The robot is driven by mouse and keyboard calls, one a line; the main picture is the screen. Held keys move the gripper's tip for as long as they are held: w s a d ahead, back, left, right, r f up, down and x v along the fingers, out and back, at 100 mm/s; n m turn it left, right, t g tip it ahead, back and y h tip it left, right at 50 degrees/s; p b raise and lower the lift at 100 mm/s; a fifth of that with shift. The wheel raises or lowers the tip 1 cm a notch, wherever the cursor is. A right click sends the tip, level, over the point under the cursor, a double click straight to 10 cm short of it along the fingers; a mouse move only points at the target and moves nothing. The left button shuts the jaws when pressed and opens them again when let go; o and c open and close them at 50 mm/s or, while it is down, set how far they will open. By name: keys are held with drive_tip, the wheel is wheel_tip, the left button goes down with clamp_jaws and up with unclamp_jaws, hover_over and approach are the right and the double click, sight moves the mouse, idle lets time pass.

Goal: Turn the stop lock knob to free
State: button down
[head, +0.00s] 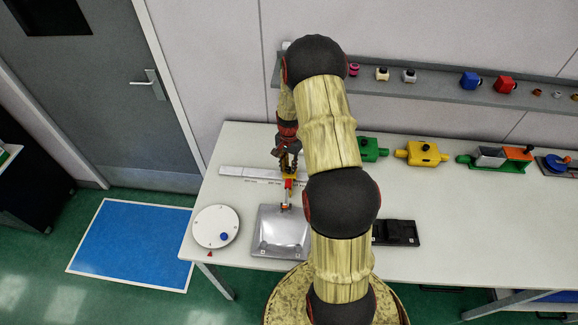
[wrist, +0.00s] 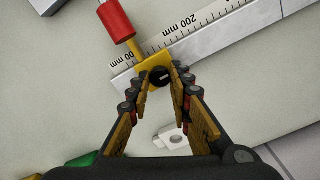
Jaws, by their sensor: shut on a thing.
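A small round black knob (wrist: 159,75) with a light mark across its top shows in the wrist view. It sits on a yellow stop block (wrist: 150,62) mounted on a white rail (wrist: 215,32) with a millimetre scale. A red cylinder (wrist: 115,19) on a yellow rod joins the block. My gripper (wrist: 162,80) is shut on the knob, with one fingertip on each side of it. In the head view my gripper (head: 288,162) is above the rail (head: 238,173), pointing down; the knob cannot be made out there.
A silver tray (head: 283,246) lies in front of the rail. A white disc with a blue knob (head: 211,217) is at left, and a black block (head: 397,234) at right. Green (head: 373,149) and yellow (head: 423,153) fixtures stand behind. A shelf (head: 430,91) runs along the wall.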

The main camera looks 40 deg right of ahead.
idle(0.4)
drive_tip(key=n+b, duration=0.1)
drive_tip(key=n, duration=0.3)
drive_tip(key=n+b, duration=0.1)
drive_tip(key=n, duration=0.3)
drive_tip(key=shift+n, duration=0.3)
drive_tip(key=n+b, duration=0.1)
drive_tip(key=n, duration=0.3)
drive_tip(key=shift+w+n, duration=0.1)
drive_tip(key=shift+n, duration=0.2)
drive_tip(key=n, duration=0.4)
drive_tip(key=shift+n, duration=0.3)
drive_tip(key=c, duration=1.7)
unclamp_jaws()
drive_tip(key=shift+c, duration=0.2)
drive_tip(key=shift+o, duration=0.6)
